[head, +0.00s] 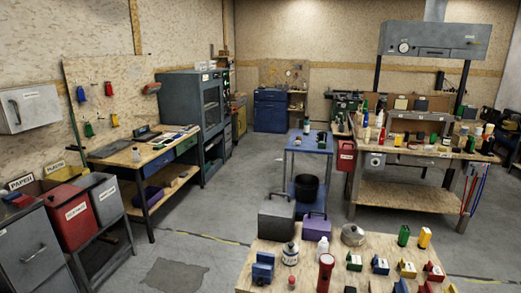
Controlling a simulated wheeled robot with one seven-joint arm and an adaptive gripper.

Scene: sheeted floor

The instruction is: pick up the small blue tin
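No thing in the head view can be made out surely as a small blue tin. My gripper and arm are not in view.
A cluttered workbench (405,200) stands right. Grey floor (205,218) is open to the left.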

